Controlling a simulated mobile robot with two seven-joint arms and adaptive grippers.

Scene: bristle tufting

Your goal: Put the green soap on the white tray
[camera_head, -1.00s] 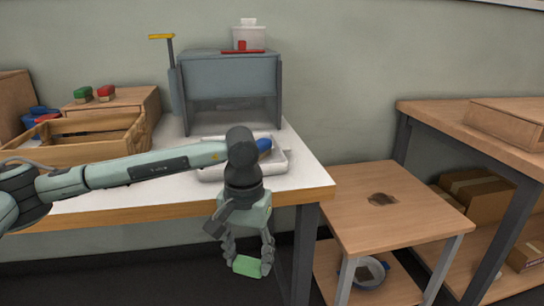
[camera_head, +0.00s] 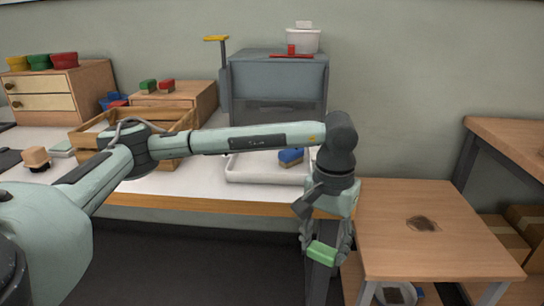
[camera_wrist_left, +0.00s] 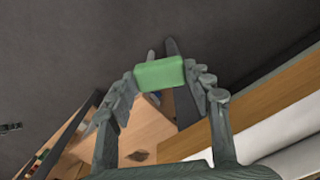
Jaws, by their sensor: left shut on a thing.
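The green soap (camera_head: 322,253) is a small light-green block. My left gripper (camera_head: 325,250) is shut on it and holds it in the air in front of the table's front edge, below the tabletop's height in the picture. In the left wrist view the green soap (camera_wrist_left: 160,73) sits between the two fingers. The white tray (camera_head: 244,167) lies on the white table in front of the grey cabinet. A blue brush (camera_head: 290,156) lies in the tray. My left forearm and wrist cover part of the tray's view. My right gripper is not in view.
A wooden crate (camera_head: 88,132) stands left of the tray, behind my arm. The grey cabinet (camera_head: 278,88) is behind the tray. A lower wooden side table (camera_head: 430,225) with a dark patch stands right of the gripper. Drawers with brushes are at the left.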

